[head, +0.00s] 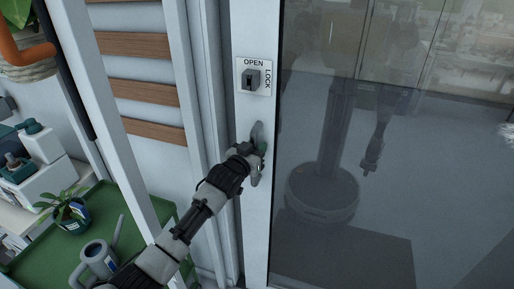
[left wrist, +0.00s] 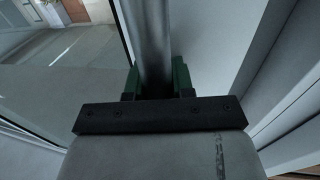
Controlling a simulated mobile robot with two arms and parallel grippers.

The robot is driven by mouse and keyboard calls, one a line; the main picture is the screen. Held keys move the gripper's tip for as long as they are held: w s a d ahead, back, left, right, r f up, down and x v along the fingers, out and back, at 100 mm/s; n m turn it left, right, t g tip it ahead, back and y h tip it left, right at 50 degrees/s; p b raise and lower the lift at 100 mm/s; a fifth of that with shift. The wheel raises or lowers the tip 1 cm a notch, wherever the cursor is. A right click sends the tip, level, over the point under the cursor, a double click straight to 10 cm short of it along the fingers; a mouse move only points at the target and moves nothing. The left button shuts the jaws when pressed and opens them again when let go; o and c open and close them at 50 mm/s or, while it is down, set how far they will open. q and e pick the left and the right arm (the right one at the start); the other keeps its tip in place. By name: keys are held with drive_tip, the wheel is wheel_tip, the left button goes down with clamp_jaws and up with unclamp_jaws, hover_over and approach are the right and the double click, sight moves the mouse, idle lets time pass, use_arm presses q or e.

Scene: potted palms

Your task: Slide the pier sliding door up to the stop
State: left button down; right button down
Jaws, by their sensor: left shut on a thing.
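The pier sliding door (head: 345,215) is a large glass pane with a white upright frame (head: 255,40) on its left side. A grey bar handle (head: 257,131) stands upright on that frame; it also runs up the middle of the left wrist view (left wrist: 152,38). My left gripper (head: 259,152) is shut on the handle, with its green fingers (left wrist: 154,80) on either side of the bar. The fingers hide part of the handle. My right gripper is not in view. Whether the door's left edge touches the jamb (head: 211,120) I cannot tell.
A lock plate (head: 254,77) marked OPEN and LOCK, with a dark knob, sits above the handle. At left are a green cart top (head: 98,218), a watering can (head: 97,258) and a small potted plant (head: 72,214). The glass reflects my body.

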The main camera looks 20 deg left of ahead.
sight(285, 144)
use_arm(q)
drive_tip(key=d, duration=0.7)
drive_tip(key=shift+s+f, duration=0.1)
drive_tip(key=shift+s, duration=0.05)
drive_tip(key=shift+a, duration=0.2)
drive_tip(key=c, duration=1.4)
unclamp_jaws()
drive_tip(key=o, duration=0.4)
drive_tip(key=shift+d, duration=0.1)
drive_tip(key=shift+o, duration=0.2)
drive_tip(key=shift+a, duration=0.2)
